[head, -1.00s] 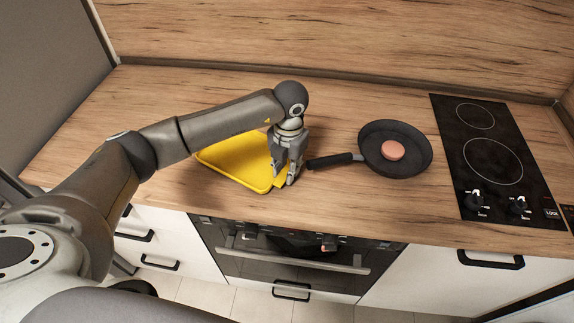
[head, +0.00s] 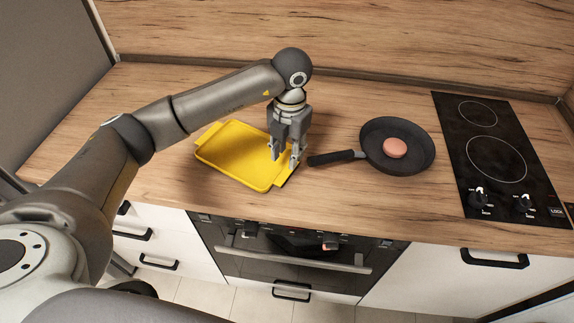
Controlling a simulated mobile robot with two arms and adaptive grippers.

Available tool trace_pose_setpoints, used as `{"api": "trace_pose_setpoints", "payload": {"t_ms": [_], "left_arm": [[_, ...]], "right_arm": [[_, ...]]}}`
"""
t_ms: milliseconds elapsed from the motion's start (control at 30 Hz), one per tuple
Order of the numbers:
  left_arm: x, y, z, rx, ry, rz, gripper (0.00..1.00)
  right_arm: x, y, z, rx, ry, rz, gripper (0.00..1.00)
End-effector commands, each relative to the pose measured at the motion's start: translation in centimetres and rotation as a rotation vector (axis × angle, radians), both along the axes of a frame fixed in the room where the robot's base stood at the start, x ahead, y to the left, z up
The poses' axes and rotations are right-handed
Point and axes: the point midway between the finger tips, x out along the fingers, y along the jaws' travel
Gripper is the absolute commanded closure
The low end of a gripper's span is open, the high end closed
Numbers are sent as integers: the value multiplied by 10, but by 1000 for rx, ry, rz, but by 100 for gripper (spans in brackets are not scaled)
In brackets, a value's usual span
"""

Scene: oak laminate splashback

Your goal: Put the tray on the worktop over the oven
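The yellow tray (head: 235,152) lies flat on the wooden worktop (head: 340,205), behind the left part of the oven front (head: 290,262). My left gripper (head: 286,161) points down at the tray's right end. Its two fingers are spread apart with nothing held between them, and they hide part of that end. Whether a fingertip still touches the tray cannot be told. My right gripper does not show.
A black frying pan (head: 374,133) with a round pinkish item (head: 395,148) in it stands right of the tray, its handle pointing at the tray's right end. A black hob (head: 485,135) is farther right. The worktop behind the tray is clear.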

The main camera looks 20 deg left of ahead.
Motion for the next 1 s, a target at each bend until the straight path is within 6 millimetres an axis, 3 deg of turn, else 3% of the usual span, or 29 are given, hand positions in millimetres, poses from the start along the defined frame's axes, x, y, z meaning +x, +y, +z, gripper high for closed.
{"api": "trace_pose_setpoints", "payload": {"t_ms": [200,367,1000], "left_arm": [[1,-2,40,0,-4,0,68],[0,-2,57,0,-2,1,68],[-1,-2,61,0,1,0,68]], "right_arm": [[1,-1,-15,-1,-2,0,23],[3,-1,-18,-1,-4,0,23],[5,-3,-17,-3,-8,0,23]]}}
